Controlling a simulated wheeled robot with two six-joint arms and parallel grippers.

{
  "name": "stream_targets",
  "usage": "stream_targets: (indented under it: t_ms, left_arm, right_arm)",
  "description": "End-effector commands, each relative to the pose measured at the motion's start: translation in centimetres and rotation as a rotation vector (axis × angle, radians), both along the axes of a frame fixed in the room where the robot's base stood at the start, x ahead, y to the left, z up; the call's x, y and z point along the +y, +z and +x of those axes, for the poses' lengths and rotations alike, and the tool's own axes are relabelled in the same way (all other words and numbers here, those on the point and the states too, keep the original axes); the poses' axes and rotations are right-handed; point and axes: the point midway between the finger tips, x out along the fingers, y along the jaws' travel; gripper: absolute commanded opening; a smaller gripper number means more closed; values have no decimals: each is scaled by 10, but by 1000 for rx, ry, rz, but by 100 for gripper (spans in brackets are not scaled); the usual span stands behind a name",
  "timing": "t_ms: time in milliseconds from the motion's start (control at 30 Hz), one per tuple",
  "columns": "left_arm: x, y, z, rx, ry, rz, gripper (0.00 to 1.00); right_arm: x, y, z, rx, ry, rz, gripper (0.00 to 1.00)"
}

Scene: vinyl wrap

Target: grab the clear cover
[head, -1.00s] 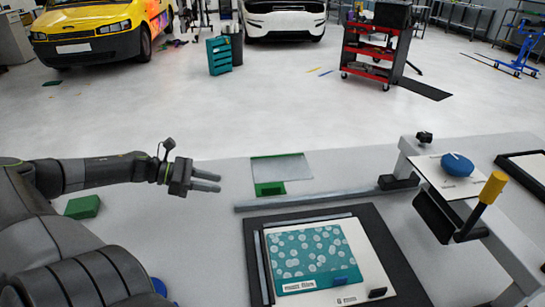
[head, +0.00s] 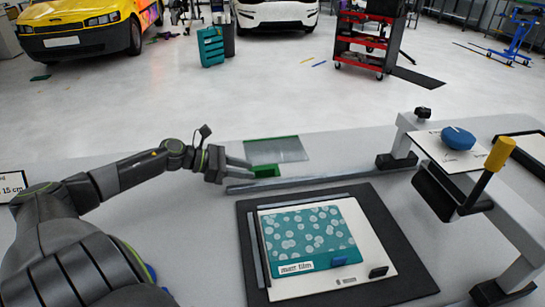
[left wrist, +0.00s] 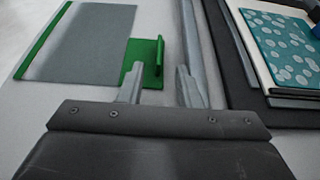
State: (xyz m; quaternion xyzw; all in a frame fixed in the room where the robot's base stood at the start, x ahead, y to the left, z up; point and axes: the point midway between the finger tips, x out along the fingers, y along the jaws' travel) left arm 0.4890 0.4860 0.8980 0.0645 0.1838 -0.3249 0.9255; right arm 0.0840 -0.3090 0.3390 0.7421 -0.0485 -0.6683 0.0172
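The clear cover (head: 280,150) is a see-through sheet with a green strip along its far edge, lying flat on the table. A green tab (head: 267,171) with an upright grip is at its near end. My left gripper (head: 248,167) is at the tab. In the left wrist view, the fingers (left wrist: 160,70) are spread, with the upright part of the tab (left wrist: 159,62) ahead and between their tips; contact cannot be told. The sheet (left wrist: 82,42) extends up and left there. My right gripper is out of view.
A long grey bar (head: 320,178) lies just right of the tab. A black mat (head: 395,225) holds a white board with a teal patterned film (head: 308,238). A frame with a yellow-topped lever (head: 500,153) stands at the right. A label (head: 12,186) shows at the left.

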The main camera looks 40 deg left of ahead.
Motion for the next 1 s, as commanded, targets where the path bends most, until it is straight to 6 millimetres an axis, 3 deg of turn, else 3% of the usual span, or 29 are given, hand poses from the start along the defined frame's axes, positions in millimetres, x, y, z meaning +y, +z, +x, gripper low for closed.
stream_targets:
  t_ms: [267,633,1000]
  left_arm:
    - [-7,-2,9,-2,1,-1,31]
    - [-31,-7,42,-2,1,-4,31]
    - [-36,-12,47,2,0,1,31]
  right_arm:
    - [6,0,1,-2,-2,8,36]
    - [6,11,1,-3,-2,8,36]
    - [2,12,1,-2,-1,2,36]
